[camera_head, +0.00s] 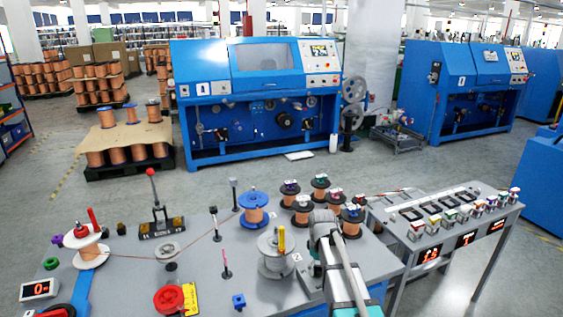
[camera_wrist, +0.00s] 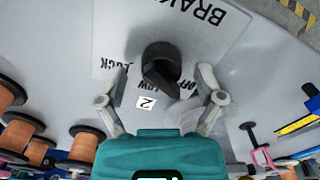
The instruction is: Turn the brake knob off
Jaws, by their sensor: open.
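The black brake knob (camera_wrist: 161,64) sits on a pale plate (camera_wrist: 210,55) printed BRAKE, with the words LOCK, LOW and OFF around the knob. The words read upside down in the wrist view. The knob's bar slants down and right there, its end near the words LOW and OFF; I cannot tell exactly which mark it points at. My gripper (camera_wrist: 163,78) is open, with one finger on each side of the knob and gaps visible between. In the head view my arm covers the area by the number 2 label, and the knob is not clearly visible.
Copper spools (camera_head: 320,185) stand close behind my arm. A grey spool holder (camera_head: 276,255) with a yellow post stands left of it. A red handwheel (camera_head: 168,299) is farther left. A side table (camera_head: 440,225) with colored bins stands right.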

